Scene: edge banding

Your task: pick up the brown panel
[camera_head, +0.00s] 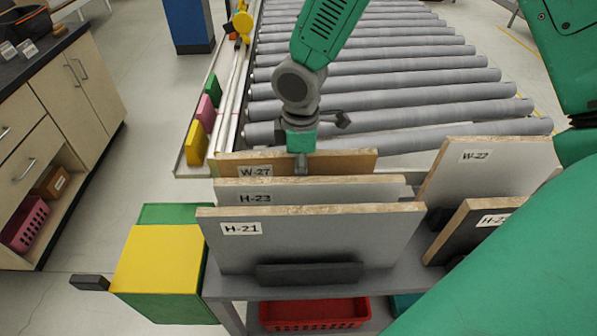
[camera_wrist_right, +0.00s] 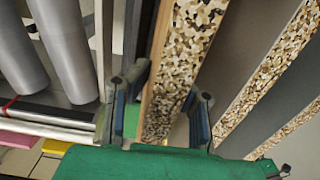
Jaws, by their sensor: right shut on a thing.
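The brown panel (camera_head: 345,164), labelled W-27, stands upright at the back of the front row of panels in the head view. Its lower part is hidden by the panels in front of it. My right gripper (camera_head: 301,163) points down onto the middle of its top edge and is shut on it. In the right wrist view the speckled chipboard edge of the brown panel (camera_wrist_right: 177,75) runs between the two fingers of the right gripper (camera_wrist_right: 162,108), one finger on each side. My left gripper is not in view.
Grey panels H-23 (camera_head: 335,190) and H-21 (camera_head: 330,240) stand close in front. Panel W-22 (camera_head: 480,180) and a darker panel (camera_head: 460,232) stand to the right. A roller conveyor (camera_head: 390,85) lies behind. A yellow-and-green box (camera_head: 158,260) is at left, a red crate (camera_head: 315,313) below.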

